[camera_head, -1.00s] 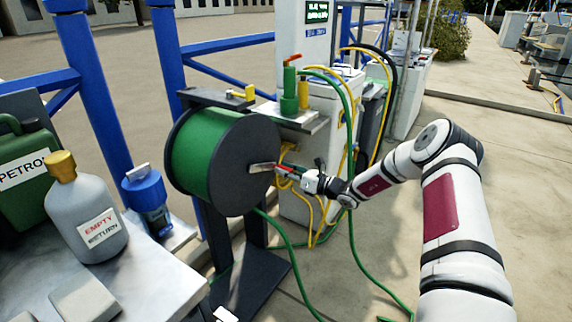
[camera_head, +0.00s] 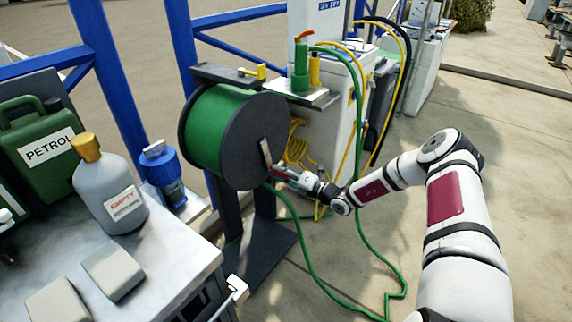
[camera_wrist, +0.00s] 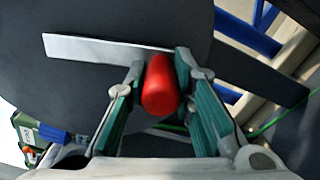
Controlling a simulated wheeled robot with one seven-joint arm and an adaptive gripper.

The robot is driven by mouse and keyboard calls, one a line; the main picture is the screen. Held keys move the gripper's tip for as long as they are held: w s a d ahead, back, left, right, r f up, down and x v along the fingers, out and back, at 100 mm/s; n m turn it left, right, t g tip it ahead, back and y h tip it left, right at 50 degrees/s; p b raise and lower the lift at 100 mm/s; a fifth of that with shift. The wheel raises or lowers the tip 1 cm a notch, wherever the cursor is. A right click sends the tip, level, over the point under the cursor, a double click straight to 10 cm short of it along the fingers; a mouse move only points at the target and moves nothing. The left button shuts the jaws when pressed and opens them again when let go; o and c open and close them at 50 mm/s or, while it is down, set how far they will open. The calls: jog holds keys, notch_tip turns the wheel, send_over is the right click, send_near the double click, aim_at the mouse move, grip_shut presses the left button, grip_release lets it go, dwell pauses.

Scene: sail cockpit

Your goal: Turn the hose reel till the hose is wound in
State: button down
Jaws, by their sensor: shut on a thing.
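The hose reel (camera_head: 250,140) is a black-sided drum wound with green hose (camera_head: 215,130), on a dark stand (camera_head: 262,235). A flat metal crank arm (camera_head: 266,153) runs down and slightly right from the hub on the drum's face. My gripper (camera_head: 281,174) is at the crank's lower end. In the wrist view the crank arm (camera_wrist: 90,48) lies across the dark drum side, and my gripper (camera_wrist: 160,90) is shut on the red crank handle (camera_wrist: 161,86), one finger on each side. Loose green hose (camera_head: 335,298) trails from the reel over the ground.
A metal bench (camera_head: 165,265) at the left holds a green petrol can (camera_head: 40,150), a grey bottle (camera_head: 110,185) and grey blocks. A white service post (camera_head: 335,110) with yellow hoses (camera_head: 297,150) stands behind the reel. Blue railings (camera_head: 105,80) rise at the left. Paving at the right is clear.

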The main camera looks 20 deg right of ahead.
jog(key=shift+s+a+f+m+p, duration=0.15)
jog(key=shift+s+a+m+p, duration=0.1)
jog(key=shift+s+a+m, duration=0.35)
jog(key=shift+s+a+f+m+p, duration=0.1)
jog(key=shift+s+a+m+p, duration=0.15)
jog(key=shift+a+m, duration=0.4)
jog(key=shift+d, duration=0.15)
jog(key=c, duration=1.4)
grip_release()
jog(key=shift+o, duration=0.2)
jog(key=v, duration=1.2)
